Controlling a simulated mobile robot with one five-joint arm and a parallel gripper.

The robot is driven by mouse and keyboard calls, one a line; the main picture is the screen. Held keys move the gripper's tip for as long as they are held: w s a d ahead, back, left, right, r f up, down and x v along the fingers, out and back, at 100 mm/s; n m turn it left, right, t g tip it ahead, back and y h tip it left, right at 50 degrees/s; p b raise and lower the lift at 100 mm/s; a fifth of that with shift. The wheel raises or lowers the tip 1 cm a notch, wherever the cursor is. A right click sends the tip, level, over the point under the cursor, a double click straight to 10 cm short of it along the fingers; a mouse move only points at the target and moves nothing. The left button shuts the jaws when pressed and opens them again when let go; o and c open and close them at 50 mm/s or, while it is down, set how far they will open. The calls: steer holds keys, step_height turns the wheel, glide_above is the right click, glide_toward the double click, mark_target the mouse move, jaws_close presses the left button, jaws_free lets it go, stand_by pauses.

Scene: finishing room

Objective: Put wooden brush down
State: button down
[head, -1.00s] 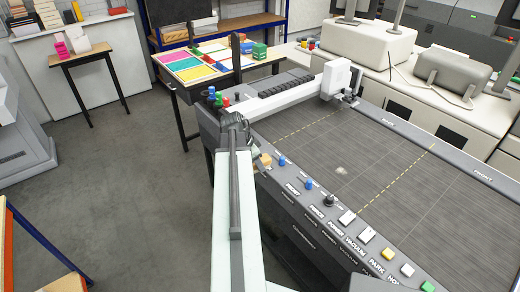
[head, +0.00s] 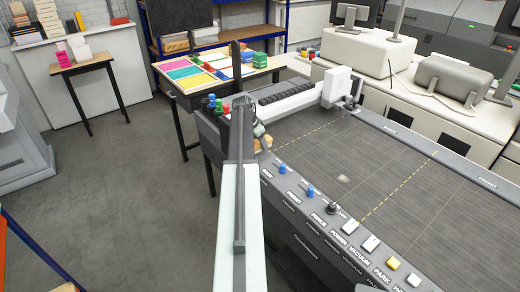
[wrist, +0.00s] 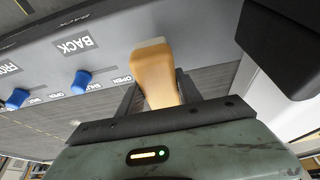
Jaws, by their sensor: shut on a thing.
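The wooden brush (wrist: 155,75) shows in the wrist view as a tan handle with a pale end. My gripper (wrist: 158,97) is shut on it, with a dark finger on either side. In the head view a small tan part of the brush (head: 264,142) shows beside my gripper (head: 259,132), at the near-left corner of the cutting machine. Its bristles cannot be made out. In the wrist view the handle appears in front of the machine's control panel (wrist: 75,65); whether it touches anything is unclear.
The flat cutting bed (head: 340,165) fills the right, with a white carriage (head: 337,86) at its far left. Knobs and buttons line its near edge. A table with coloured sheets (head: 205,72) stands behind. Grey floor (head: 110,190) is open on the left.

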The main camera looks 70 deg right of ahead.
mark_target(261, 147)
steer(key=shift+w+d, duration=0.1)
steer(key=shift+d, duration=0.1)
steer(key=f+b, duration=0.4)
steer(key=shift+w+d, duration=0.1)
steer(key=shift+d, duration=0.1)
steer(key=shift+r, duration=0.25)
steer(key=shift+f, duration=0.2)
steer(key=c, duration=0.8)
jaws_free()
steer(key=shift+r, duration=0.15)
steer(key=p+v, duration=1.1)
steer(key=v, duration=0.1)
steer(key=shift+a+r+p, duration=0.1)
steer(key=shift+r+p, duration=0.05)
steer(key=shift+p, duration=0.25)
